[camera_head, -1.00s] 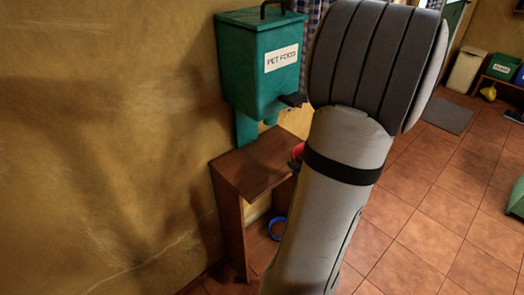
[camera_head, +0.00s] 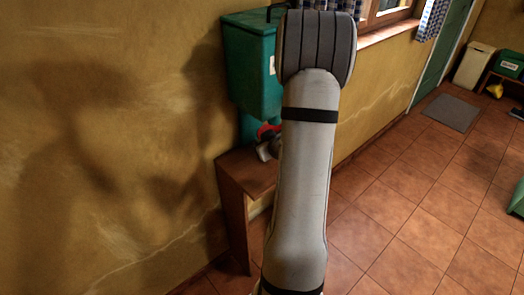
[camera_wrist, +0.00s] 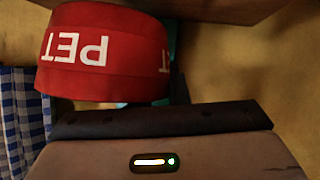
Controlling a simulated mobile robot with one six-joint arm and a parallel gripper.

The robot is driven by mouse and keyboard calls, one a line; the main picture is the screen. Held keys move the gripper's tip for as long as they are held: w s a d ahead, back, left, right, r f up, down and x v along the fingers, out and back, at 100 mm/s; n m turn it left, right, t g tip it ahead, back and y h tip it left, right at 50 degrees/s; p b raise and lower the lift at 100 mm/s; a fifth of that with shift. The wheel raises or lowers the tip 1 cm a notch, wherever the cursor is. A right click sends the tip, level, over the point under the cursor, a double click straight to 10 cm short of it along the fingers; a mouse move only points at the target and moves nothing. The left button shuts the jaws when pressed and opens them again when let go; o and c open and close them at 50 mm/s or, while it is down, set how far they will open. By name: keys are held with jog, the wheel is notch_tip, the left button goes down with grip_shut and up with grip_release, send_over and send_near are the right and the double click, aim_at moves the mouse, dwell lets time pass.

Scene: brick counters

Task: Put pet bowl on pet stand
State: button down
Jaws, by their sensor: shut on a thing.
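The red pet bowl (camera_wrist: 100,55) with white "PET" lettering, upside down in the wrist view, is held in my gripper. Part of its red rim (camera_head: 268,130) shows in the head view, beside my arm and below the green dispenser. My gripper (camera_head: 266,147) is shut on the bowl, over or close to the top of the brown wooden pet stand (camera_head: 243,170). A strip of wood (camera_wrist: 225,8) shows behind the bowl in the wrist view. My arm hides the right part of the stand. I cannot tell whether the bowl touches the stand.
A checked curtain (camera_wrist: 25,115) shows in the wrist view. The tiled floor (camera_head: 420,210) at right is mostly clear, with a grey mat (camera_head: 450,112) farther back.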

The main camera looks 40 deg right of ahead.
notch_tip(320, 180, down, 4)
jog(key=shift+r, duration=0.1)
jog(key=shift+w+f, duration=0.2)
jog(key=c, duration=1.4)
grip_release()
jog(key=shift+o, duration=0.2)
jog(key=v, duration=1.2)
jog(key=s+a+r+m+g, duration=0.1)
jog(key=a+r+g, duration=0.3)
jog(key=a, duration=0.4)
jog(key=s+a+r+g, duration=0.1)
jog(key=a+r+g, duration=0.25)
jog(key=a, duration=0.45)
jog(key=s+a+r+g+y, duration=0.1)
jog(key=s+a+r+g, duration=0.1)
jog(key=s+a, duration=0.6)
jog(key=a+r, duration=0.1)
jog(key=a, duration=0.2)
jog(key=shift+s+r+y, duration=0.2)
jog(key=shift+r+y, duration=0.05)
jog(key=shift+y, duration=0.15)
